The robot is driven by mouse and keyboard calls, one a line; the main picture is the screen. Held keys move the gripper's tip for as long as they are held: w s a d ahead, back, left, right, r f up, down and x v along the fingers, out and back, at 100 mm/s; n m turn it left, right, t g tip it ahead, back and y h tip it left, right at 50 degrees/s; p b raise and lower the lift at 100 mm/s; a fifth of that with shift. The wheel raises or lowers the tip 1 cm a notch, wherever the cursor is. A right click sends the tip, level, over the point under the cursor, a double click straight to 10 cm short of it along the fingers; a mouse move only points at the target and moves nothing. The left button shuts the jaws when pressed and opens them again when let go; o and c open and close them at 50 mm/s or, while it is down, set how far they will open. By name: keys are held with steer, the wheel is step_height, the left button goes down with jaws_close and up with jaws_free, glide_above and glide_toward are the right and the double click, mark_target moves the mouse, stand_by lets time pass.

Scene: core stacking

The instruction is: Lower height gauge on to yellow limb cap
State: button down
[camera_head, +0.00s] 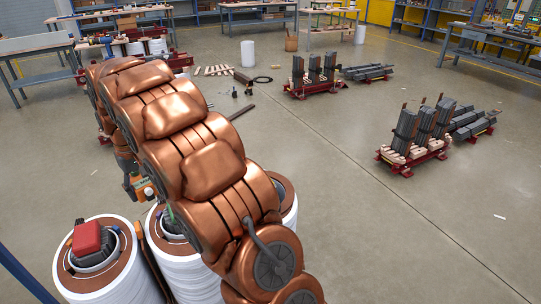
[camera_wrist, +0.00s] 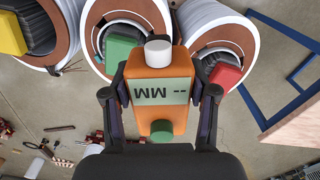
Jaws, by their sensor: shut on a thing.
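My gripper (camera_wrist: 160,90) is shut on the orange height gauge (camera_wrist: 148,116), with one finger on each side of its body. The gauge has a display reading "-- MM", upside down, a white knob and a green knob. In the head view the gauge (camera_head: 148,192) hangs beside my copper arm, above the limbs. In the wrist view the yellow limb cap (camera_wrist: 12,36) is at the upper left edge, partly cut off, apart from the gauge. The green cap (camera_wrist: 117,50) is partly behind the gauge and the red cap (camera_wrist: 226,75) is to its right. My arm hides the yellow cap in the head view.
White-wrapped limbs (camera_head: 110,285) stand close together, with a red cap on the left one. Core stacks on red stands (camera_head: 415,160) are on the floor at right. Workbenches (camera_head: 255,8) line the back. The floor at centre right is clear.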

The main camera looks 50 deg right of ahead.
steer(key=d+f+m, duration=0.1)
steer(key=d+f, duration=0.2)
steer(key=d, duration=1)
steer(key=s+d+f+m, duration=0.1)
steer(key=d+f, duration=0.2)
steer(key=d, duration=1.1)
steer(key=s+d+f+m, duration=0.1)
steer(key=d+f, duration=0.3)
steer(key=d, duration=1)
steer(key=shift+s+d+m+p, duration=0.15)
steer(key=shift+d+m+p, duration=0.05)
steer(key=shift+m+p, duration=0.15)
steer(key=shift+s+a+f, duration=0.1)
steer(key=shift+s+f, duration=0.1)
steer(key=shift+f+b, duration=0.75)
steer(key=shift+f, duration=0.9)
steer(key=shift+f+b, duration=0.65)
steer(key=shift+f, duration=1.85)
steer(key=shift+c, duration=1.2)
jaws_free()
steer(key=shift+f, duration=0.1)
